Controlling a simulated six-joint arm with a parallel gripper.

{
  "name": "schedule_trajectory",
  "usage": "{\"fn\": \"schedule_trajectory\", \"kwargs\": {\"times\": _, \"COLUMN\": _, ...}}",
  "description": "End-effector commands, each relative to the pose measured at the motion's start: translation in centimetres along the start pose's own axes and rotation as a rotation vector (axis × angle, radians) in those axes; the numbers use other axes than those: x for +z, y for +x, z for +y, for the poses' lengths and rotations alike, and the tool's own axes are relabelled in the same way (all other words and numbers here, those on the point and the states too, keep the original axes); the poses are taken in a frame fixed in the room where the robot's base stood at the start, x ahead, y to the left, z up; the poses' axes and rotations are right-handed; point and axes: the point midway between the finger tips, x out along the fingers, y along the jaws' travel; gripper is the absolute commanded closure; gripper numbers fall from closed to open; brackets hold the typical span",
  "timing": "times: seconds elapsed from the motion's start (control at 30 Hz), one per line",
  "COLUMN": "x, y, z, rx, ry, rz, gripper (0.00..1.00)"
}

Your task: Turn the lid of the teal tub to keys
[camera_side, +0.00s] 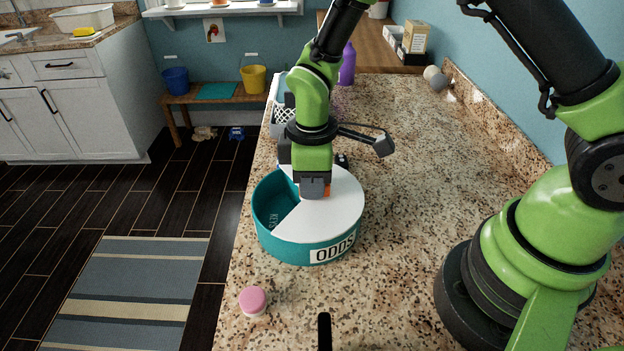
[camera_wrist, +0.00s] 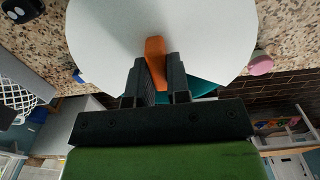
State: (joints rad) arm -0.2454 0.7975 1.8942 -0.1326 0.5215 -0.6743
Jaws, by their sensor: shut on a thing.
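The teal tub (camera_side: 285,246) stands on the speckled counter near its left edge. Its white lid (camera_side: 334,202) has a cut-out section on the left, opening onto a compartment lettered "KEYS" (camera_side: 275,217). A label reading "ODDS" (camera_side: 334,249) is on the front wall. My gripper (camera_side: 316,189) points down at the middle of the lid. In the wrist view my gripper (camera_wrist: 163,88) is shut on an orange handle (camera_wrist: 156,58) of the lid. A strip of teal shows beside the fingers there. The compartment's floor is hidden.
A pink-topped round jar (camera_side: 253,300) stands in front of the tub near the counter's left edge. A white mesh basket (camera_side: 278,117) and a purple bottle (camera_side: 347,64) are behind my arm. The counter (camera_side: 410,150) right of the tub is mostly clear.

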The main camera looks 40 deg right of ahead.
Motion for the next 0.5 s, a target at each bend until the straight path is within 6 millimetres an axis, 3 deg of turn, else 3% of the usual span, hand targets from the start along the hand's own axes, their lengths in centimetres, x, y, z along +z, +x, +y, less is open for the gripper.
{"fn": "schedule_trajectory", "kwargs": {"times": 0.17, "x": -0.03, "y": -0.16, "z": 0.02, "rx": 0.001, "ry": 0.002, "rz": 0.002, "gripper": 1.00}}
{"fn": "schedule_trajectory", "kwargs": {"times": 0.2, "x": -0.03, "y": -0.16, "z": 0.02, "rx": 0.001, "ry": 0.002, "rz": 0.002, "gripper": 0.79}}
{"fn": "schedule_trajectory", "kwargs": {"times": 0.3, "x": -0.02, "y": -0.12, "z": 0.02, "rx": 0.001, "ry": 0.002, "rz": 0.001, "gripper": 0.57}}
{"fn": "schedule_trajectory", "kwargs": {"times": 0.5, "x": -0.01, "y": -0.07, "z": 0.01, "rx": 0.000, "ry": 0.002, "rz": 0.001, "gripper": 0.57}}
